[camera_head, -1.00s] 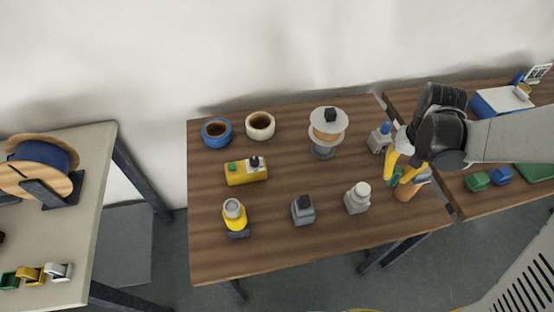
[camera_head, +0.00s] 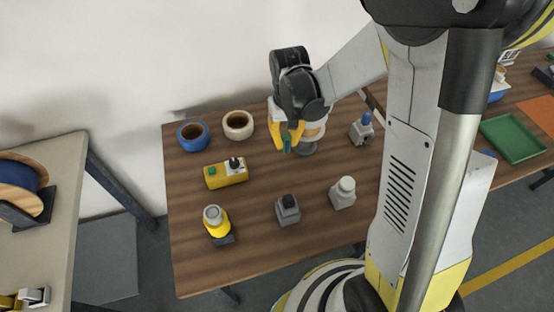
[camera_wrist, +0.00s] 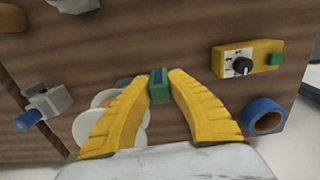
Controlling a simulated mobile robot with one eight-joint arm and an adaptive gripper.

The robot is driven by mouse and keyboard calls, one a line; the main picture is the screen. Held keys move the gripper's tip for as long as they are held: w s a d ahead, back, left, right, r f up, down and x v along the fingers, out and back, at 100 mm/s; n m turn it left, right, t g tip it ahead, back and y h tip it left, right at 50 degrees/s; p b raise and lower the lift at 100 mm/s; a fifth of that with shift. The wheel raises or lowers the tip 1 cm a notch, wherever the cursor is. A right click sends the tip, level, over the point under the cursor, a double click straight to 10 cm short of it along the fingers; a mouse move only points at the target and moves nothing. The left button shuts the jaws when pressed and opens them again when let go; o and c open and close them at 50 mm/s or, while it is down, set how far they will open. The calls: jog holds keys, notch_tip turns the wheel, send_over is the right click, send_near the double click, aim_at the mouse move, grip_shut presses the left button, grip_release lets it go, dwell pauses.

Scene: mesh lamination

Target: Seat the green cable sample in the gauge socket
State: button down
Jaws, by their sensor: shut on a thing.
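My gripper (camera_head: 288,137) has yellow fingers and is shut on the green cable sample (camera_head: 286,144), held above the back middle of the wooden table. In the wrist view the sample (camera_wrist: 158,88) is a small green block with a dark blue strip on top, between the fingertips (camera_wrist: 161,78). A yellow box (camera_head: 226,175) with a green block and a dial, possibly the gauge, lies on the table left of my gripper. It also shows at the upper right of the wrist view (camera_wrist: 262,53), apart from the sample. I cannot make out a socket on it.
A blue roll (camera_head: 193,136) and a cream roll (camera_head: 238,125) lie at the back left. A yellow-and-grey item (camera_head: 217,220), a dark-topped grey block (camera_head: 287,209) and a white-capped one (camera_head: 343,192) stand in front. A blue-topped block (camera_head: 361,128) stands right. A spool stand is partly hidden behind my gripper.

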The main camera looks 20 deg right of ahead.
jog(key=f+b, duration=0.2)
jog(key=f, duration=0.1)
jog(key=s+f+b, duration=0.1)
jog(key=f+b, duration=0.2)
jog(key=shift+s, duration=0.15)
jog(key=shift+s+f+b, duration=0.15)
jog(key=shift+f+b, duration=0.05)
jog(key=shift+b, duration=0.35)
jog(key=s+d+r+p, duration=0.1)
jog(key=s+d+r, duration=0.25)
jog(key=s, duration=0.35)
jog(key=s+d+r+p, duration=0.2)
jog(key=s+r, duration=0.2)
jog(key=s, duration=0.2)
jog(key=b, duration=0.5)
send_over(302, 175)
notch_tip(302, 175, down, 7)
jog(key=shift+r, duration=0.15)
jog(key=shift+w, duration=0.15)
jog(key=shift+f+b, duration=0.75)
jog(key=shift+f, duration=1.2)
jog(key=shift+f, duration=0.1)
